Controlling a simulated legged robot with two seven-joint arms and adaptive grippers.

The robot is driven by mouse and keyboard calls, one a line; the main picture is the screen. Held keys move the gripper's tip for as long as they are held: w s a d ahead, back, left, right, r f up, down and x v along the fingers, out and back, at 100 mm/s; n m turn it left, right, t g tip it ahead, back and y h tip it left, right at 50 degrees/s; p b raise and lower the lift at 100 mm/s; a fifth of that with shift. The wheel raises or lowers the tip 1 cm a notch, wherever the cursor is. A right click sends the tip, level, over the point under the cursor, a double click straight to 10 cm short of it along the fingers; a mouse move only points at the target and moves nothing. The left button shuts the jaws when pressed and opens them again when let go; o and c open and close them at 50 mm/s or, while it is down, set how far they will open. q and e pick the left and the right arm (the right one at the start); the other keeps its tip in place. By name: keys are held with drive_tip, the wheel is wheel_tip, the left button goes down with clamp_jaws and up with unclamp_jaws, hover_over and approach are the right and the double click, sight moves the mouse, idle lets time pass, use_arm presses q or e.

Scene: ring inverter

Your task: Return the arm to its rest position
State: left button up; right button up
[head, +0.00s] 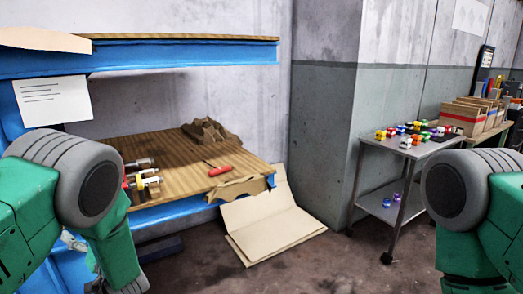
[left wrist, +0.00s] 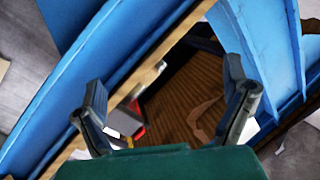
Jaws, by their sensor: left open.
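My left gripper (left wrist: 165,105) is open in the left wrist view, its two dark fingers wide apart with nothing between them. Behind the fingers are a blue shelf frame (left wrist: 285,50) and a brown wooden board (left wrist: 185,90). In the head view my left arm comes in at the lower left, in front of the shelf, and its gripper cannot be made out. My right arm shows at the right edge of the head view, and its gripper is out of the picture.
The blue shelf's lower wooden deck (head: 185,152) holds a red cylinder (head: 220,170), small tools (head: 142,180) and crumpled brown material (head: 208,131). Flattened cardboard (head: 268,225) lies on the floor. A metal cart (head: 420,152) with small coloured items stands right.

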use_arm(q)
drive_tip(key=s+d+f+m+g+h+b, duration=0.1)
drive_tip(key=s+d+f+m+g+h, duration=0.2)
drive_tip(key=s+f, duration=0.6)
drive_tip(key=s+d+f+m+g+h+b, duration=0.1)
drive_tip(key=s+d+f+h, duration=0.45)
drive_tip(key=f, duration=0.55)
drive_tip(key=s+d+f+g+h, duration=0.1)
drive_tip(key=s+d+g+h, duration=0.1)
drive_tip(key=s, duration=0.7)
drive_tip(key=s+d+f+g+h+b, duration=0.1)
drive_tip(key=s+d+f+g, duration=0.1)
drive_tip(key=s, duration=0.7)
drive_tip(key=s+d+f+m+g+h, duration=0.1)
drive_tip(key=s+d+f+g+h, duration=0.1)
drive_tip(key=s, duration=0.6)
drive_tip(key=shift+s+d+g+h+b, duration=0.4)
drive_tip(key=shift+d+g, duration=0.3)
drive_tip(key=shift+d, duration=0.25)
drive_tip(key=shift+w+f, duration=0.15)
